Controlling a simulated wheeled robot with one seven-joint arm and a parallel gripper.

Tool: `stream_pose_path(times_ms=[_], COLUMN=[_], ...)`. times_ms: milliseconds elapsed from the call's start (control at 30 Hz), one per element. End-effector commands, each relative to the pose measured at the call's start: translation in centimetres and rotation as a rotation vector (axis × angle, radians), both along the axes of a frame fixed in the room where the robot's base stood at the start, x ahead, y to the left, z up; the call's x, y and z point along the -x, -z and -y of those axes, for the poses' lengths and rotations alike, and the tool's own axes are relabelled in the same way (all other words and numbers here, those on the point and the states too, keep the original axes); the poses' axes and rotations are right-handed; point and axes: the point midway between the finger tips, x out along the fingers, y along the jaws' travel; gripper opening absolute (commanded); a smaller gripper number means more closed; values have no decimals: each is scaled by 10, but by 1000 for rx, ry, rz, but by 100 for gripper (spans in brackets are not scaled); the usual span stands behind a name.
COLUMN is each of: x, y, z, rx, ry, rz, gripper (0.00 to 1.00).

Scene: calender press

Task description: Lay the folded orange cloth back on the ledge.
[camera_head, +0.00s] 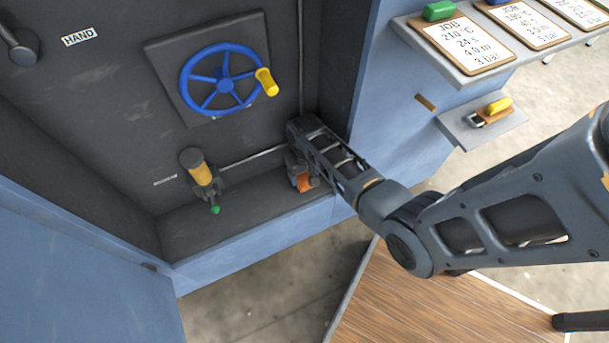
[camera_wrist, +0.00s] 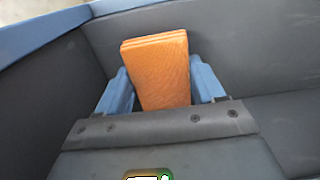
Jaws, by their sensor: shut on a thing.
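The folded orange cloth (camera_head: 304,184) is in my gripper (camera_head: 302,178), low in the right part of the dark recess. The wrist view shows the cloth (camera_wrist: 158,72) upright between the two blue fingers of my gripper (camera_wrist: 160,82), with its folded layers along the top edge. The fingers are shut on its sides. The ledge (camera_head: 245,213) is the dark shelf along the bottom of the recess, with a blue front edge. The cloth is over or at the ledge's right end; I cannot tell whether it touches. My arm hides part of that corner.
A blue handwheel (camera_head: 222,82) with a yellow knob is on the back wall. A small shelf (camera_head: 465,130) and a shelf of job cards (camera_head: 455,66) are at right. The ledge's middle is clear.

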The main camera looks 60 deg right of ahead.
Motion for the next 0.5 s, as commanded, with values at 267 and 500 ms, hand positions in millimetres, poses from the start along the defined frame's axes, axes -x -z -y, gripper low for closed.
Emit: stream_pose_path(times_ms=[267,500], x=[0,0], y=[5,8], z=[0,0], rx=[0,0], ry=[0,-1], rz=[0,0], gripper=[40,73])
